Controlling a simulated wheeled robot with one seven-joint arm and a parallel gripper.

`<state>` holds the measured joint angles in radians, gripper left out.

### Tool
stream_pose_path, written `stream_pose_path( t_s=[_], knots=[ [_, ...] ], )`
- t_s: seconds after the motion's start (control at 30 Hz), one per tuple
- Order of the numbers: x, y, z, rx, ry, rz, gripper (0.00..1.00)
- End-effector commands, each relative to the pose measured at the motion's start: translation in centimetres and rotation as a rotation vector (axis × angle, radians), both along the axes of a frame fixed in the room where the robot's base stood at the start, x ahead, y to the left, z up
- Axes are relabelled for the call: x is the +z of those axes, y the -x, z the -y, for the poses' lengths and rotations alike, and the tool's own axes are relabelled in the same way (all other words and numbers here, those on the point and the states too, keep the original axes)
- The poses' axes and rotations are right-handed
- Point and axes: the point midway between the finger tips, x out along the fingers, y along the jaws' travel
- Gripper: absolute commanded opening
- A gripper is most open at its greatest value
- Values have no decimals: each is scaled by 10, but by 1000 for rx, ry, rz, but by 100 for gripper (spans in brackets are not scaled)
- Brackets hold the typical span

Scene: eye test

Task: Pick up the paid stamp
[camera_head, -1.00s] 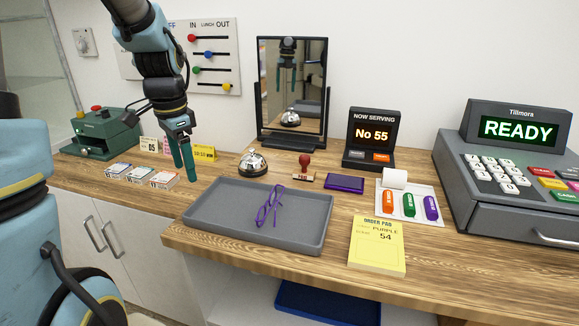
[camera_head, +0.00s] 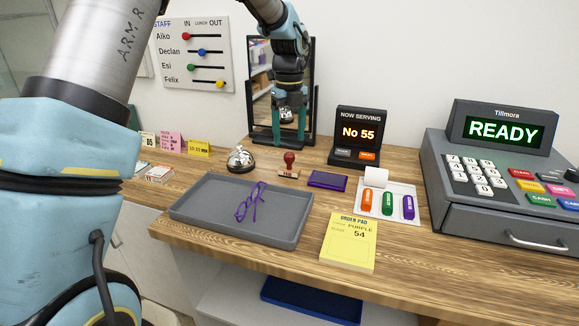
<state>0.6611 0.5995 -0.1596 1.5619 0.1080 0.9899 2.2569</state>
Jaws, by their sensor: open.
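A stamp with a red knob handle (camera_head: 289,163) stands upright on the wooden counter, on a small base with red marks too small to read. It is between the bell and the purple ink pad (camera_head: 327,180). My gripper (camera_head: 288,139) points down with its green fingers apart and nothing between them. In the picture its fingertips are just above the stamp's handle, without visible contact. I cannot tell how far behind or in front of the stamp they are.
A mirror (camera_head: 312,75) stands behind my gripper. A call bell (camera_head: 240,159) is to the stamp's left, the number display (camera_head: 358,133) to its right.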

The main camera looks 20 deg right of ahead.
Motion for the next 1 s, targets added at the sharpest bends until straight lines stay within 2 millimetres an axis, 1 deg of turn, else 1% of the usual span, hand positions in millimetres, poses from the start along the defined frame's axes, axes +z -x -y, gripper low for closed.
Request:
stream_pose_path(
  t_s=[0.1, 0.37, 0.5, 0.63, 0.73, 0.9, 0.97, 1.0],
  knots=[
    [-14, 1, 0, 0, -1, -2, 73],
    [-34, 3, -1, 2, -2, -3, 73],
    [-55, 7, -2, 2, -3, -2, 73],
    [-70, 6, -2, 3, -1, -1, 73],
    [-75, 6, -2, 4, 0, 0, 73],
    [-75, 6, -2, 4, 1, 1, 73],
    [-75, 6, -2, 4, 1, 1, 68],
    [-75, 6, -2, 4, 1, 1, 63]
  ],
)
